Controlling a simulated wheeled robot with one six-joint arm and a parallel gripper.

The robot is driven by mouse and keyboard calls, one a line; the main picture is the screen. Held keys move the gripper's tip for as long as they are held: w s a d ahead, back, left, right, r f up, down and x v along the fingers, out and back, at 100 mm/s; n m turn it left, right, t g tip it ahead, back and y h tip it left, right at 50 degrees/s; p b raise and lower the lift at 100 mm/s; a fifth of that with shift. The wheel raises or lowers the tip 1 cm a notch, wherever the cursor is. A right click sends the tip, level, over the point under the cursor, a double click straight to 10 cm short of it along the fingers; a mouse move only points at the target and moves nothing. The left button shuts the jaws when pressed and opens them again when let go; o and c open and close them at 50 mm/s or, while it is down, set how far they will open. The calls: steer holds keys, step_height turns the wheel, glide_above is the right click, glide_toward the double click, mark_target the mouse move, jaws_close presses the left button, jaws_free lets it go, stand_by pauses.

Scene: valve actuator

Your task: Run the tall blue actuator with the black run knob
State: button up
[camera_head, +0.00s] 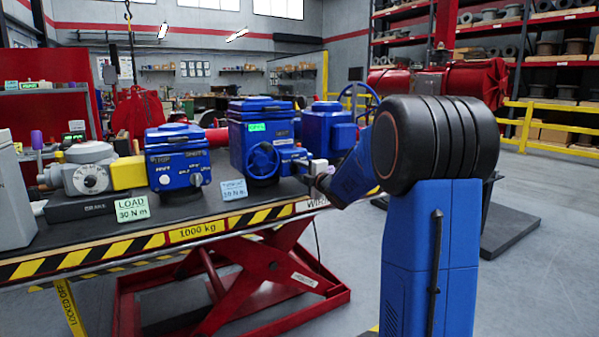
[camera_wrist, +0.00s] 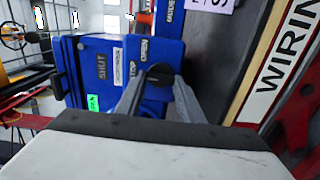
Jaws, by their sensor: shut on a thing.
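The tall blue actuator (camera_head: 248,132) stands on the table with a green display and a blue handwheel on its front. In the wrist view its blue body (camera_wrist: 92,60) lies sideways, with a green display and SHUT, STOP and OPEN labels. The black knob (camera_wrist: 160,71) sits beside the STOP and OPEN labels. My gripper (camera_wrist: 158,82) is shut on this knob, one grey finger on each side. In the head view my gripper (camera_head: 310,171) is at the actuator's right side, and the knob cannot be made out there. A MODE label shows at the wrist view's top.
A shorter blue actuator (camera_head: 178,158) and a grey unit with a dial (camera_head: 90,172) stand to the left. LOAD (camera_head: 132,208) and other cards stand along the table's striped front edge (camera_head: 120,246). Another blue unit (camera_head: 328,128) stands behind my gripper. Open floor lies to the right.

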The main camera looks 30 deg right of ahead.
steer(key=shift+f, duration=0.1)
stand_by(0.3)
steer(key=o, duration=1.1)
steer(key=shift+c, duration=0.2)
steer(key=s, duration=1.7)
steer(key=shift+s+d, duration=0.25)
steer(key=s+a+f+m+g, duration=0.4)
steer(key=s+a+f+m, duration=0.1)
steer(key=s, duration=0.6)
steer(key=s+a+f+m+g, duration=0.4)
steer(key=s+a+f+m, duration=0.2)
steer(key=s+a, duration=0.3)
steer(key=s+a+f+m+g, duration=0.5)
steer(key=s+a+f+m, duration=0.1)
steer(key=s, duration=0.9)
steer(key=shift+s+a+m+h, duration=0.3)
steer(key=shift+a+m, duration=0.3)
steer(key=shift+a, duration=0.5)
